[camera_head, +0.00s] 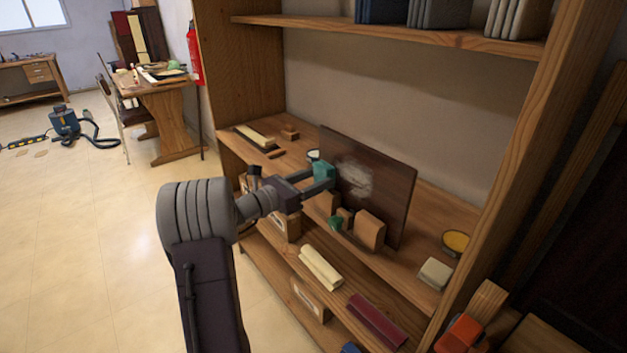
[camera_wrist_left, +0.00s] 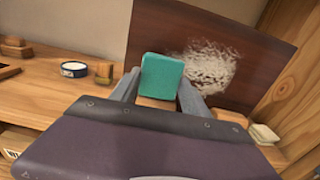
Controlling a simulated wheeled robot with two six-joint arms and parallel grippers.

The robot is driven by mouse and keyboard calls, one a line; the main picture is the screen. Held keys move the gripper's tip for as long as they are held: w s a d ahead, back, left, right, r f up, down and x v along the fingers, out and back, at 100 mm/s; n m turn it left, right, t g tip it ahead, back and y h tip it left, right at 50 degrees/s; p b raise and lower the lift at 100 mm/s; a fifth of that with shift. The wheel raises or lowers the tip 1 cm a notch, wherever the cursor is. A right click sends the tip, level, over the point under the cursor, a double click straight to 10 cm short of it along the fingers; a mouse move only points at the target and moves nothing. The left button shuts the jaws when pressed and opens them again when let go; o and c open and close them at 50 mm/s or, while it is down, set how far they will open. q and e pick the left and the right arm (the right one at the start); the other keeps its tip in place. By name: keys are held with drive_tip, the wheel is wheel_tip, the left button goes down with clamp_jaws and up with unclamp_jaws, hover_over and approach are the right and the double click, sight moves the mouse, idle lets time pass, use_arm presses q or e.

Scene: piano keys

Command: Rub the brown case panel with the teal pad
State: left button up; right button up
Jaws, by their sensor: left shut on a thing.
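The brown case panel (camera_head: 391,183) stands upright on the middle shelf, with a whitish, dusty patch on its face. The panel and its patch also show in the left wrist view (camera_wrist_left: 168,26). My left gripper (camera_head: 322,183) is shut on the teal pad (camera_head: 325,171) and holds it in front of the panel, to the left of the patch. In the left wrist view the teal pad (camera_wrist_left: 162,76) sits between the fingers. I cannot tell whether the pad touches the panel. My right gripper is in neither view.
Wooden blocks (camera_head: 369,230) and a small green piece stand in front of the panel. A round tin (camera_head: 455,242) and a pale block (camera_head: 435,272) are at the right. A blue-rimmed tin (camera_wrist_left: 74,69) is at the left. The shelf above overhangs.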

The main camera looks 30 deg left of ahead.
use_arm(q)
drive_tip(key=shift+x, duration=1)
idle(0.3)
